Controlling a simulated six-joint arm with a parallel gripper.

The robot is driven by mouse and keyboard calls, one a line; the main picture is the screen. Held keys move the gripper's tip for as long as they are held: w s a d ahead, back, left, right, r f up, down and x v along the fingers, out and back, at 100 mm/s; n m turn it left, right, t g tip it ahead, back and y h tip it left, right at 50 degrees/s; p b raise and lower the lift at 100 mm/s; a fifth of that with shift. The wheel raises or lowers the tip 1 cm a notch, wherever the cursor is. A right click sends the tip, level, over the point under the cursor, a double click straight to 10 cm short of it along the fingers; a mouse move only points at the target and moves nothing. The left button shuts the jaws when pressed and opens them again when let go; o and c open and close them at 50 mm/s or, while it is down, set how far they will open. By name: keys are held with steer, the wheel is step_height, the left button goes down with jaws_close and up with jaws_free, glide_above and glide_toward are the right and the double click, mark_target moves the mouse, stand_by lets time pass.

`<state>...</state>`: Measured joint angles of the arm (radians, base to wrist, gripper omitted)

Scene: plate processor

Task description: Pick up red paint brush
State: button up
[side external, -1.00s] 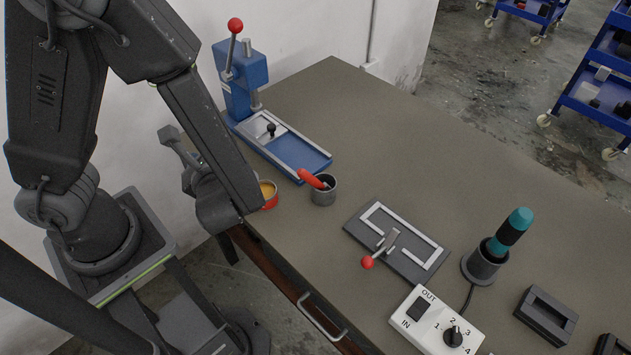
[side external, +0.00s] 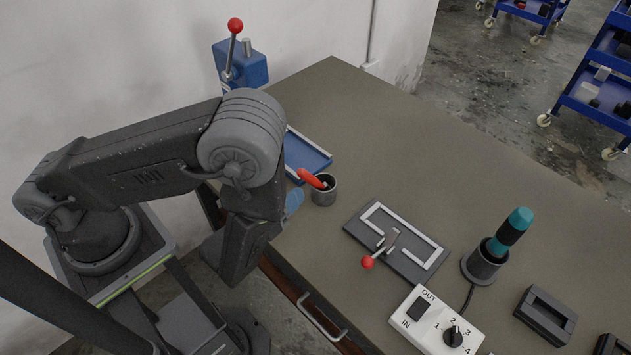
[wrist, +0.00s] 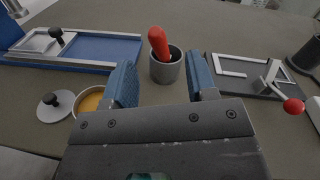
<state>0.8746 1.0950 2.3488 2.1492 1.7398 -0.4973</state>
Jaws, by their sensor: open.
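The red paint brush (side external: 310,178) leans in a small grey cup (side external: 323,193) on the table, its red handle sticking up out of the rim. In the wrist view the red handle (wrist: 158,42) and the grey cup (wrist: 166,68) stand beyond my gripper (wrist: 163,85), roughly centred between the two blue fingers. My gripper is open and empty, and apart from the cup. In the side view one blue fingertip (side external: 294,200) shows just left of the cup; the rest of the gripper is hidden behind my arm.
A blue press (side external: 245,66) stands at the back left. A pot of orange paint (wrist: 90,101) and a round lid with a black knob (wrist: 54,106) lie left of my gripper. A dark clamp fixture (side external: 400,245) with a red-knobbed lever is right of the cup.

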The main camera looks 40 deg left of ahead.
steer(key=w, duration=0.5)
steer(key=w+a, duration=0.1)
steer(key=w, duration=0.2)
steer(key=shift+w+f, duration=0.1)
steer(key=shift+w, duration=0.15)
steer(key=shift+c, duration=0.2)
jaws_close()
step_height(320, 180, up, 18)
stand_by(0.9)
